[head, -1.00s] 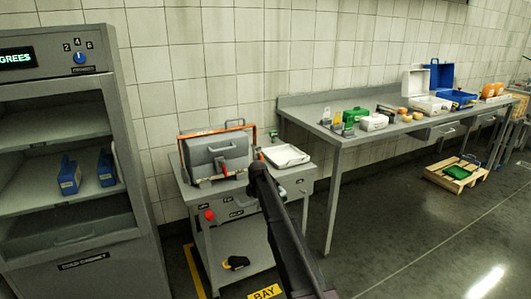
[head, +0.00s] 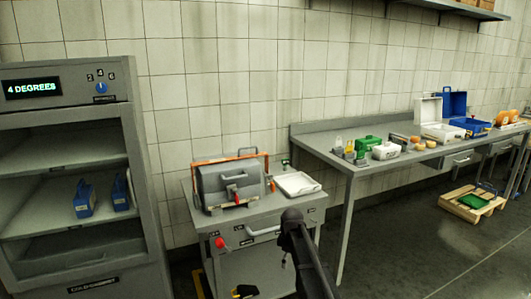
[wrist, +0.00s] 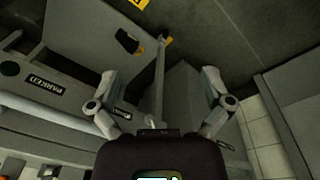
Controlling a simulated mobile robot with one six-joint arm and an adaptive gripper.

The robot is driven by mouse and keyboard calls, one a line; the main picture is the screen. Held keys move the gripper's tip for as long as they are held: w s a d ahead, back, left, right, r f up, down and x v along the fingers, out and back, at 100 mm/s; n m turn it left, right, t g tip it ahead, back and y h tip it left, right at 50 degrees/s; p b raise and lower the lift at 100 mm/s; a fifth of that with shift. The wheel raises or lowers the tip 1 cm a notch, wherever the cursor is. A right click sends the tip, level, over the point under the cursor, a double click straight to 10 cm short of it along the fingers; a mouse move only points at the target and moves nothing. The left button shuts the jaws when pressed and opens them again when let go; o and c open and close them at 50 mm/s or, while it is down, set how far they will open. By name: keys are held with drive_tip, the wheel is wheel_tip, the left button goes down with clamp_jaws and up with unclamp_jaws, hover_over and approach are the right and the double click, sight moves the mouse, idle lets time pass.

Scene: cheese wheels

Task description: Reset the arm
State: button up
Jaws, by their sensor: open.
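My arm (head: 306,262) rises from the bottom of the head view, and its end stands in front of the grey cart (head: 262,222). The gripper's fingers cannot be made out there. In the wrist view my gripper (wrist: 159,76) is open, its two fingers wide apart with nothing held between them. It points down past the cart's side toward the lower shelf and floor.
The cart carries a grey press-like box (head: 228,186) with an orange frame and a white tray (head: 297,184). A cold cabinet (head: 70,115) stands left. A long table (head: 325,143) with boxes stands right. A pallet (head: 470,205) lies on the otherwise open floor.

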drive_tip(key=s+d+f+m+b, duration=0.1)
drive_tip(key=s+d+m, duration=0.25)
drive_tip(key=s, duration=0.55)
drive_tip(key=s+d+m+g, duration=0.1)
drive_tip(key=s+d+m, duration=0.3)
drive_tip(key=s, duration=0.5)
drive_tip(key=s+d+f+m+b, duration=0.1)
drive_tip(key=s+d+m, duration=0.1)
drive_tip(key=s+m, duration=0.55)
wheel_tip(320, 180, up, 20)
drive_tip(key=s+n+p, duration=0.1)
drive_tip(key=p, duration=1.9)
